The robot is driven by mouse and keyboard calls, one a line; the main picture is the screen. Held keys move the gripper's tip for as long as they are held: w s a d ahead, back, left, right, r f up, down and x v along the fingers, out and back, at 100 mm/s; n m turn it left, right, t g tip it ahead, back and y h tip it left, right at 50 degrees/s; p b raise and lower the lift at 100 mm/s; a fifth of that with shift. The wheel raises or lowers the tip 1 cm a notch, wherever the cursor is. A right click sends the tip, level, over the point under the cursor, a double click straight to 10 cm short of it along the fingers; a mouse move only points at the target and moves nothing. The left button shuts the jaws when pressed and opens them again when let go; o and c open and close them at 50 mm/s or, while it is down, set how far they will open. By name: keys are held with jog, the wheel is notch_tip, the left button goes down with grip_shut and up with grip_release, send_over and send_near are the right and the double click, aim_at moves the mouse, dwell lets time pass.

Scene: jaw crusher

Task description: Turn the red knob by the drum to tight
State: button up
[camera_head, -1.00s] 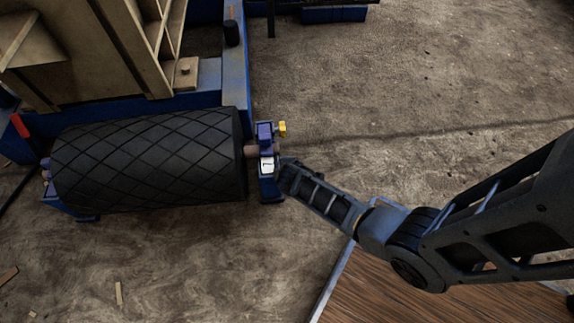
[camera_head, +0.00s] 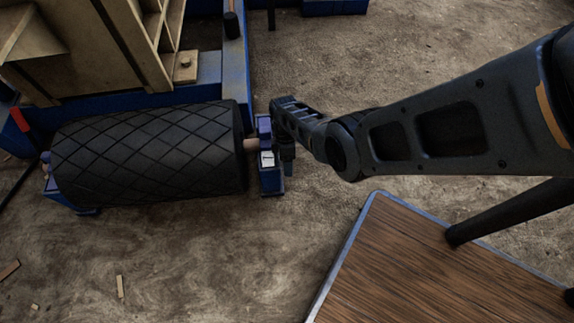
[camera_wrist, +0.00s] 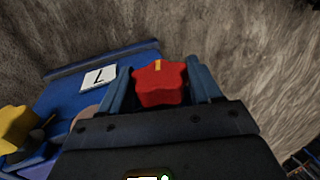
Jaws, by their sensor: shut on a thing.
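The red knob (camera_wrist: 160,84) shows in the wrist view as a lobed knob with a yellow mark on its upper edge. My gripper (camera_wrist: 162,90) has one finger on each side of it and is shut on it. In the head view my gripper (camera_head: 284,150) is at the blue bearing block (camera_head: 270,181), right of the black drum (camera_head: 150,155); the knob is hidden there. The drum has a diamond-pattern cover and a shaft running into the block.
A white label (camera_wrist: 98,79) lies on the blue block in the wrist view. A yellow knob (camera_wrist: 18,128) is at the left there. A blue frame with a tan machine body (camera_head: 90,50) stands behind the drum. A wood-topped table (camera_head: 430,260) is at the lower right.

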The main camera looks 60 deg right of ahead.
jog(key=shift+f+g+y+b, duration=0.2)
jog(key=shift+g+y+b, duration=0.6)
jog(key=shift+b, duration=0.7)
jog(key=shift+y, duration=0.3)
jog(key=o, duration=1)
jog(key=shift+r, duration=0.1)
jog(key=shift+c, duration=0.2)
jog(key=shift+d+r, duration=0.1)
jog(key=p+v, duration=0.2)
jog(key=v, duration=0.5)
jog(key=shift+w+r+p, duration=0.2)
jog(key=shift+p, duration=0.1)
jog(key=shift+s+d, duration=0.1)
jog(key=shift+s, duration=0.05)
